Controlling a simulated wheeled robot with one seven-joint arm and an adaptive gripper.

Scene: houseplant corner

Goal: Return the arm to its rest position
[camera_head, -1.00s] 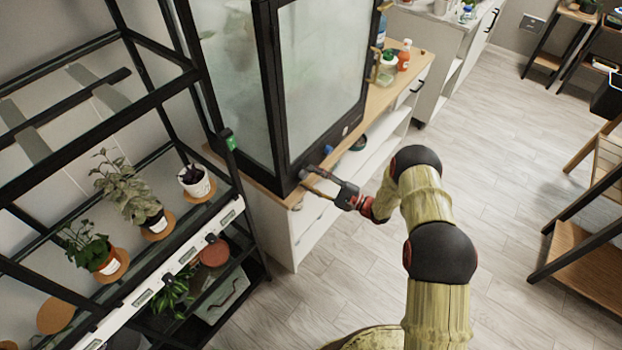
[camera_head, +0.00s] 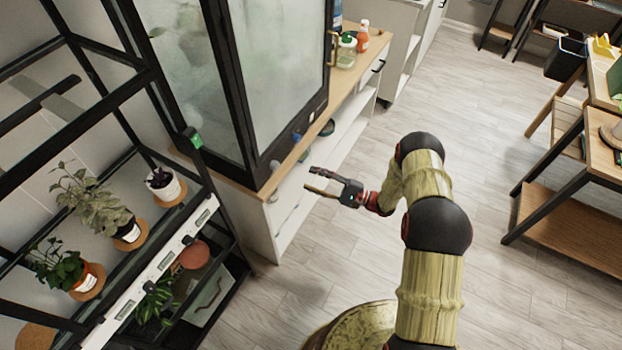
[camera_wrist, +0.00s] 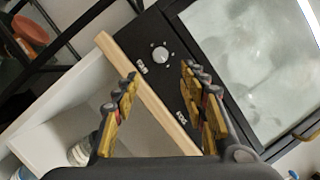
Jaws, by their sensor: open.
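My gripper (camera_head: 322,181) is open and empty in the head view. It hangs in front of the white cabinet (camera_head: 262,222) with the wooden top, apart from it as far as I can tell. In the wrist view my gripper (camera_wrist: 160,98) shows its two yellow and dark fingers spread wide, with nothing between them but the view of the cabinet's wooden edge (camera_wrist: 148,92) behind. My arm reaches up from the bottom of the head view, bent at the elbow.
A glass case (camera_head: 262,85) with a black frame stands on the cabinet. A black shelf rack with potted plants (camera_head: 105,212) is at left. A wooden stand (camera_head: 570,235) is at right. The floor (camera_head: 430,105) between is clear.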

